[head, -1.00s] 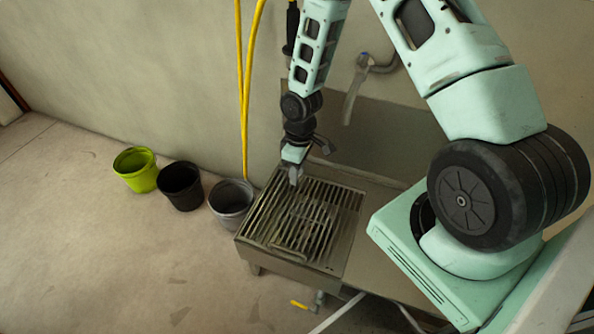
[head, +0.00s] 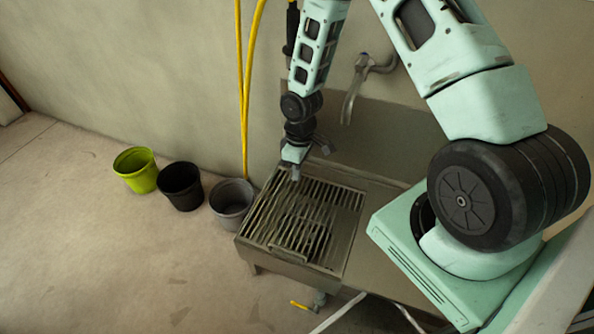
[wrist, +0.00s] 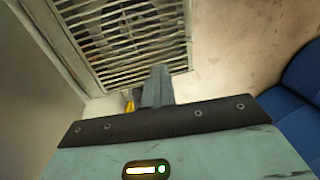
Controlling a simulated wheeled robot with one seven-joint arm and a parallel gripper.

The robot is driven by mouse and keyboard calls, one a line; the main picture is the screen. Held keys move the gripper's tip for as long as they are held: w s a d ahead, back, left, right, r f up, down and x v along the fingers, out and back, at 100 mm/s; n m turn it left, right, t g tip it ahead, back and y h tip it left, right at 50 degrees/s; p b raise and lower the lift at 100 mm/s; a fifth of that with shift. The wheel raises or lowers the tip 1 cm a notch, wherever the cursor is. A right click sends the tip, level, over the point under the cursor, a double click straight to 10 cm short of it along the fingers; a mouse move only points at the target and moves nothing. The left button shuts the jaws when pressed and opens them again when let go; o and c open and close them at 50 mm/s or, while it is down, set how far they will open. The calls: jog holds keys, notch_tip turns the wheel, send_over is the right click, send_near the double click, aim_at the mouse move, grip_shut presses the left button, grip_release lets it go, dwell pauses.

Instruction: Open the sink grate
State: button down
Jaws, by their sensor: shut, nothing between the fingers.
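The sink grate (head: 290,215) is a slatted metal panel on top of the low metal sink (head: 362,240) against the wall. A smaller inner section (head: 300,235) shows darker gaps and a bar along its near edge; whether it is raised or tilted I cannot tell. My gripper (head: 296,177) is shut and empty, pointing down over the far part of the grate. The fingertips look close to the slats; contact cannot be told. In the wrist view the shut fingers (wrist: 157,85) overlap the edge of the slats (wrist: 120,45), and a round shape shows behind them.
A green bucket (head: 136,170), a black bucket (head: 181,187) and a grey bucket (head: 231,203) stand on the floor left of the sink. A yellow hose (head: 246,90) hangs on the wall. A tap (head: 355,85) projects over the sink behind the grate.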

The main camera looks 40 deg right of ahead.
dwell(0.6)
jog(key=c, duration=1.5)
grip_release()
jog(key=r+p, duration=0.1)
jog(key=r, duration=0.4)
jog(key=w+d+r+p, duration=0.1)
jog(key=r, duration=0.5)
jog(key=d+r+p, duration=0.1)
jog(key=r, duration=0.5)
jog(key=shift+w+r, duration=0.15)
jog(key=shift+w, duration=0.05)
